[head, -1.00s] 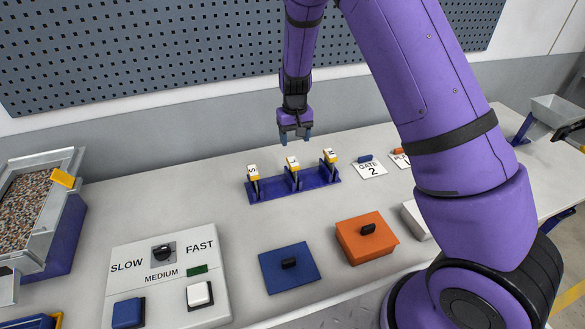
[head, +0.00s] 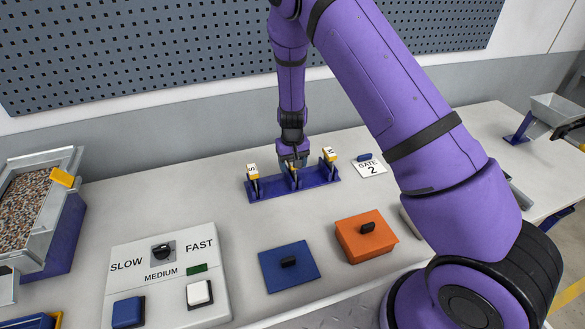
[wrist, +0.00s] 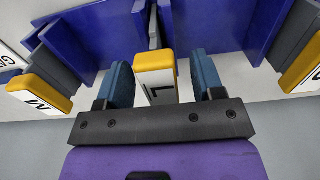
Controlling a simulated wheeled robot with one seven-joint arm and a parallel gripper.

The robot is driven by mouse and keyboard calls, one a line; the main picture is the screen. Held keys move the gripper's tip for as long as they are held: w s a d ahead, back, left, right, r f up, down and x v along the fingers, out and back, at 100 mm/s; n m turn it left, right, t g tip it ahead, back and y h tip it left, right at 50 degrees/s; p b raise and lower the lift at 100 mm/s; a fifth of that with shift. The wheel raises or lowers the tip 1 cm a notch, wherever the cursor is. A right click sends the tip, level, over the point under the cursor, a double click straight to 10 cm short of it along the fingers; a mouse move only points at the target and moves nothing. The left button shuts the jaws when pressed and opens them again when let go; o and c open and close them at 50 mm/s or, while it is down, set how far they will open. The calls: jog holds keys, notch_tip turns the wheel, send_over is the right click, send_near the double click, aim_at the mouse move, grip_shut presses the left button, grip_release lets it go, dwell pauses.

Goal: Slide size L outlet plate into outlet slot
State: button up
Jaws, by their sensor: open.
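The size L outlet plate (wrist: 155,60) stands in the middle place of a blue rack (head: 270,190), its yellow handle facing my gripper in the wrist view. My gripper (head: 293,165) is lowered over it from above. Its two blue fingers stand open on either side of the yellow handle, with gaps visible in the wrist view. The S plate (head: 252,171) is at the rack's left end and the M plate (head: 329,155) at its right end; M also shows at the left of the wrist view (wrist: 40,95). I cannot identify the outlet slot.
A hopper of mixed grains (head: 25,205) stands at the left. A Gate 2 card (head: 371,170) lies right of the rack.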

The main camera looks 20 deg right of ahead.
jog(key=c, duration=1)
jog(key=shift+r, duration=0.15)
